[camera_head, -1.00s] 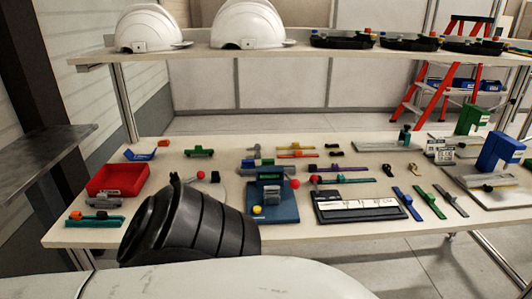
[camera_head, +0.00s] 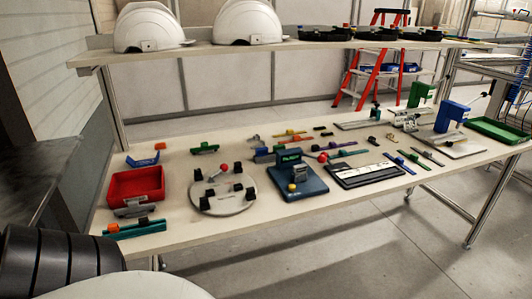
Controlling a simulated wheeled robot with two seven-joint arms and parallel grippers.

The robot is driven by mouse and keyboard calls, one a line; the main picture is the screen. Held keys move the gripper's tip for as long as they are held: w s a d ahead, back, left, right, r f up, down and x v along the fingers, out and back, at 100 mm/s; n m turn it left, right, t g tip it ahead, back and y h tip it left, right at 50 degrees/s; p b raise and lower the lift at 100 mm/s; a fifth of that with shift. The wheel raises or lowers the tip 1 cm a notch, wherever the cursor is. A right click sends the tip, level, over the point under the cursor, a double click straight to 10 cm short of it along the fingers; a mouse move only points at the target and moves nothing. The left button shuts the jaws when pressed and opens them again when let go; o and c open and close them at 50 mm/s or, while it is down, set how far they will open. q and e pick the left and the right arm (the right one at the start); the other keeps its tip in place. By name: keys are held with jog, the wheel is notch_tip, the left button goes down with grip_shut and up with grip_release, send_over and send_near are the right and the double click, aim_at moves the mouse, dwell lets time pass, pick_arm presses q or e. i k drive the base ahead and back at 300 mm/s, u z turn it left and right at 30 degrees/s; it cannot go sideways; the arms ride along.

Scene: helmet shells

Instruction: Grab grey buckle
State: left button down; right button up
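No piece stands out for certain as the grey buckle. A small grey part (camera_head: 131,208) lies at the front of the red bin (camera_head: 135,186) on the left of the table. Another small grey part (camera_head: 253,139) lies near the middle, behind the blue fixture (camera_head: 298,184). Neither of my grippers shows. Only a black ribbed section and a white link of my own arm fill the lower left corner.
The table (camera_head: 330,210) carries a round grey plate with black blocks (camera_head: 222,193), a white-and-black board (camera_head: 370,175), coloured straps and a green tray (camera_head: 497,130). White helmets (camera_head: 147,27) stand on the shelf above. The front table strip is mostly clear.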

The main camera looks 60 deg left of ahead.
aim_at(300, 168)
jog(key=u, duration=1.8)
